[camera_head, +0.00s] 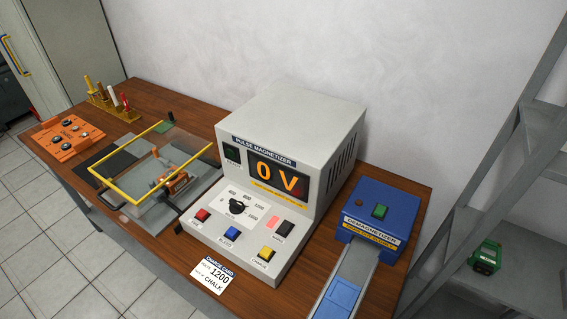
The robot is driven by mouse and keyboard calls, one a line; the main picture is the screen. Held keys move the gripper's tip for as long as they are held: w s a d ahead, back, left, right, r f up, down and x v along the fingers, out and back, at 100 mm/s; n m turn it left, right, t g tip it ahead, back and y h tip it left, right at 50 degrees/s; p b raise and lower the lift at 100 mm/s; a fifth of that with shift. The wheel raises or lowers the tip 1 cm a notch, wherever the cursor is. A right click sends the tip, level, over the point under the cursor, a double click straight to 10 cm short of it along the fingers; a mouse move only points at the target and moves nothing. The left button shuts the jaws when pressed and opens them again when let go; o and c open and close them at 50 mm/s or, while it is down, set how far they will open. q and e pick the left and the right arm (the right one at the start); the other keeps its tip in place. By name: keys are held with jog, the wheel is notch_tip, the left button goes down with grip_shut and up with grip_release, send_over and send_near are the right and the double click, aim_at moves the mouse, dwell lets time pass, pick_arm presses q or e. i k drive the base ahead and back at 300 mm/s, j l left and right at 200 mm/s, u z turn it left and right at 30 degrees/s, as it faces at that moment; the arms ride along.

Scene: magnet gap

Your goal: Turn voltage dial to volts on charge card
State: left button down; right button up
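The pulse magnetizer (290,150) is a light grey box on the wooden table. Its display (278,178) reads "0 V" in orange. The black voltage dial (238,206) sits on the sloped front panel, ringed by printed numbers that include 400, 800 and 1200. Where its pointer aims is too small to tell. The white charge card (212,275) lies on the table in front of the magnetizer and reads 1200, with the word CHALK below. Neither gripper shows in the head view.
Red (202,215), blue (232,233), yellow (266,254) and black buttons surround the dial. A blue demagnetizer (385,212) stands to the right. A yellow-framed fixture (122,193) and an orange plate (68,137) are to the left. A grey metal rack (530,130) stands at far right.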

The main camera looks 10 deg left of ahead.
aim_at(236, 207)
jog(key=u, duration=1.05)
